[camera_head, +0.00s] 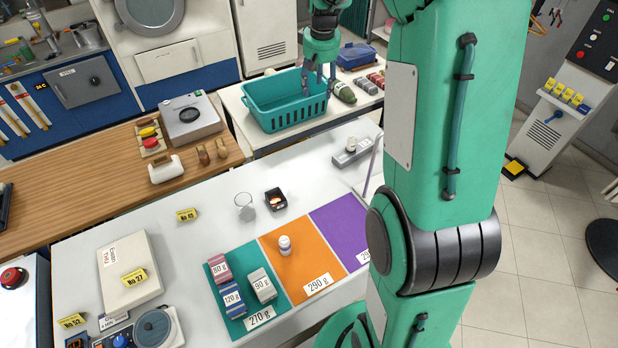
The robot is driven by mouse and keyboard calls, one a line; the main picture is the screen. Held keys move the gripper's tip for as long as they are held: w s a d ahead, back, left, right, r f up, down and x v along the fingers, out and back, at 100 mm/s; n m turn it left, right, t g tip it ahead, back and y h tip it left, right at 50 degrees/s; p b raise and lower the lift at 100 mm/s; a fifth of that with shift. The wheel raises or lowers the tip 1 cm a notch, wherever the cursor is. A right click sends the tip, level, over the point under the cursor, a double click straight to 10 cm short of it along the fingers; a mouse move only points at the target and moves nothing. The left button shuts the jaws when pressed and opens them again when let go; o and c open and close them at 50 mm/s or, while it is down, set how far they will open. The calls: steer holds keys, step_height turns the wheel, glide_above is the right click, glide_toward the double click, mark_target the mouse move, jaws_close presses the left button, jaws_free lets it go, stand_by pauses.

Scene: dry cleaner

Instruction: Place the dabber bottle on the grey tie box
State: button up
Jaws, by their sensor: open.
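A small white bottle (284,245), which looks like the dabber bottle, stands upright on the orange mat marked 290 g. A grey striped box labelled 90 g (262,285), which looks like the grey tie box, lies on the teal mat (247,331), left of and nearer than the bottle. Nothing rests on its visible top. My gripper (319,80) is open at the top of the view, over the teal basket's right side, well behind the bottle and box. Whether anything is between its fingers is hard to see.
Red 80 g (218,268) and blue 120 g (231,299) boxes lie close left of the grey box. A glass (245,207) and black tray (275,199) stand behind the mats. The teal basket (262,103) is under my gripper. The purple mat (338,228) looks clear.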

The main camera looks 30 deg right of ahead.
steer(key=s+a+r+t, duration=0.1)
steer(key=s+a+r, duration=0.5)
steer(key=s+a, duration=0.25)
steer(key=s+a+r+t, duration=0.1)
steer(key=s+a+r, duration=0.5)
steer(key=s+a, duration=0.25)
steer(key=s+a+f, duration=0.1)
steer(key=s+a, duration=0.1)
steer(key=s, duration=0.5)
steer(key=s+a+n+t, duration=0.1)
steer(key=s+a, duration=0.2)
steer(key=s, duration=0.4)
steer(key=s+a+f, duration=0.1)
steer(key=s+a, duration=0.2)
steer(key=s, duration=0.4)
steer(key=shift+a+f+t+y, duration=0.25)
steer(key=shift+f+t+y, duration=0.05)
steer(key=shift+f+y, duration=0.1)
step_height(320, 180, down, 10)
steer(key=b, duration=0.9)
steer(key=shift+r+b, duration=0.15)
steer(key=shift+b, duration=0.25)
